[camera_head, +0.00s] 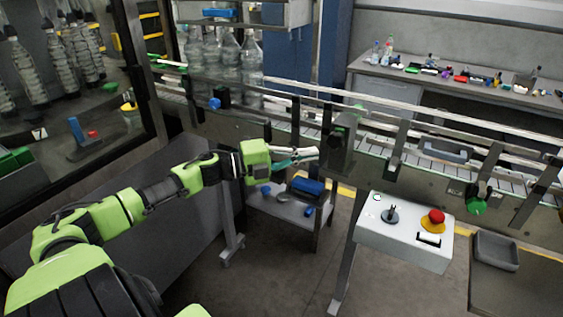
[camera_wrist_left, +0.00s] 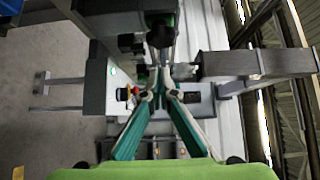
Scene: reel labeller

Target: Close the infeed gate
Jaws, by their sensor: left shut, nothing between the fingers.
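My left gripper (camera_head: 312,153) reaches in from the left in the head view, in front of the conveyor's side. Its fingers are together and empty; the closed tips also show in the left wrist view (camera_wrist_left: 162,75). Just right of the tips stands a grey-green upright block (camera_head: 341,143) at the conveyor edge, which seems to be the infeed gate. I cannot tell for certain whether the tips touch it, nor how far the gate is swung. My right gripper is out of view.
The conveyor (camera_head: 420,158) runs across behind the gripper, with clear bottles (camera_head: 215,55) upstream. A white control box (camera_head: 405,232) with a red button (camera_head: 433,220) stands to the right. Below the gripper is a small cart (camera_head: 292,212) with blue items. A grey tray (camera_head: 495,250) lies at far right.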

